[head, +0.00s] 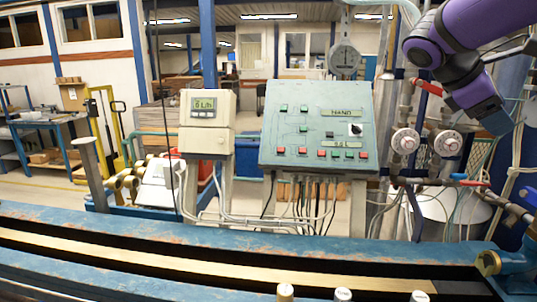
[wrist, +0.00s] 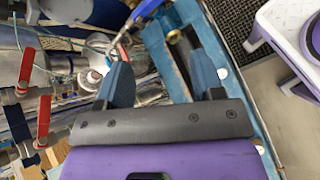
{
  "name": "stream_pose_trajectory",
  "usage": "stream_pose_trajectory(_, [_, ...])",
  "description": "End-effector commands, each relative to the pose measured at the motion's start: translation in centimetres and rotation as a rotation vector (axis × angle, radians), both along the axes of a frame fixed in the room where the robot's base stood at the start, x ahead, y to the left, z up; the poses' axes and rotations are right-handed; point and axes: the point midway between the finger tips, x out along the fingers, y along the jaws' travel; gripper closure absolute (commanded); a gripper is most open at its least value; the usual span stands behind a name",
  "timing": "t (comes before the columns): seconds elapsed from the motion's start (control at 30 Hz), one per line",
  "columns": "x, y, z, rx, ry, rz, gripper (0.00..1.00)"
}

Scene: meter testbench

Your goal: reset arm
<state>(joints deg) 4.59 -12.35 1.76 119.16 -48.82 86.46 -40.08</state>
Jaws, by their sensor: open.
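My arm (head: 447,45), purple with a dark grey-blue end, is raised at the upper right in the head view, in front of the pipes and wall. My gripper (wrist: 160,62) shows in the wrist view with its two blue-grey fingers spread apart. Nothing is held between the fingers. Below and beyond them are a blue beam and pipework; the gripper appears apart from these.
A green control panel (head: 316,125) with buttons stands at centre, beside a beige meter box (head: 207,124). Pipes with a red valve handle (head: 428,87) and round meters (head: 405,142) are close to my arm. A blue bench rail (head: 200,225) crosses the front.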

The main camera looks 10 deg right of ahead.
Motion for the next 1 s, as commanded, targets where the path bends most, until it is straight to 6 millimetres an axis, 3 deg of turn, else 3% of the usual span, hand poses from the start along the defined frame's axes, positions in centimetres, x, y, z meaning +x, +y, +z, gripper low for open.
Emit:
stream_pose_trajectory(0.03, [-1.5,1.0,-0.9,0.059,-0.081,-0.015,0.39])
stream_pose_trajectory(0.3, [-7.0,7.3,-6.0,0.421,-0.506,-0.193,0.39])
stream_pose_trajectory(0.6, [-11.1,13.4,-9.7,0.798,-0.859,-0.484,0.39])
stream_pose_trajectory(0.77, [-11.8,14.7,-10.4,0.892,-0.931,-0.572,0.39])
stream_pose_trajectory(1.0, [-11.9,14.9,-10.5,0.907,-0.942,-0.588,0.39])
